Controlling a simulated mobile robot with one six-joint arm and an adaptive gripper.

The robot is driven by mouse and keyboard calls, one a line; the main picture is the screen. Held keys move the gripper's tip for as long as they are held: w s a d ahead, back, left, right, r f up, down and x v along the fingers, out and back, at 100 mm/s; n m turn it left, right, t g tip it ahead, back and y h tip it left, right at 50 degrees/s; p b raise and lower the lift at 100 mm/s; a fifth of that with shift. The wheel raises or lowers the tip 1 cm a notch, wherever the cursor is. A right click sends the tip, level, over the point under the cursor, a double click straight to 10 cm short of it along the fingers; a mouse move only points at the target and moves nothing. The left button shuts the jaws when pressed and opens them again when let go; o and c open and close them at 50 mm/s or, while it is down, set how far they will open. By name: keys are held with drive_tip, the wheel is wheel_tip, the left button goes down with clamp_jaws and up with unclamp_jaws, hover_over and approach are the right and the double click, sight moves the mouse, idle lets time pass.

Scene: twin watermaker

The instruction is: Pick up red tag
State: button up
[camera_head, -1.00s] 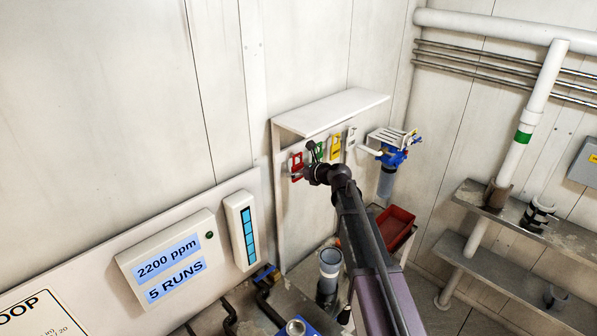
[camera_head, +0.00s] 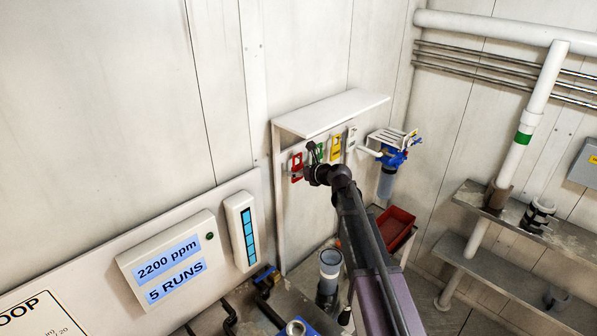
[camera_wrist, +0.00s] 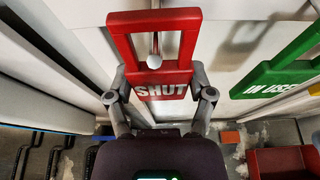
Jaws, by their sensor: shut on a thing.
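The red tag (camera_wrist: 175,78), marked "SHUT", has an open frame top and hangs upright with a pale peg (camera_wrist: 154,60) showing inside its opening. In the wrist view my gripper (camera_wrist: 160,92) has one finger at each side edge of its lower part and is shut on it. In the head view the red tag (camera_head: 297,167) is at the left end of a row of tags under a white shelf. My gripper (camera_head: 303,176) is at it, partly hidden by my wrist.
A green tag (camera_wrist: 285,65) marked "IN USE" hangs close on the right. A yellow tag (camera_head: 335,147) and a pale tag (camera_head: 351,138) hang further along. The white shelf (camera_head: 330,112) juts out above them. A red bin (camera_head: 396,226) stands below right.

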drive_tip(key=shift+r+p, duration=0.7)
drive_tip(key=shift+r, duration=0.1)
drive_tip(key=s+d, duration=1.2)
drive_tip(key=d, duration=0.1)
drive_tip(key=shift+s+f, duration=0.15)
drive_tip(key=shift+s, duration=0.2)
drive_tip(key=shift+a+f, duration=0.1)
wheel_tip(320, 180, down, 6)
drive_tip(key=b, duration=0.6)
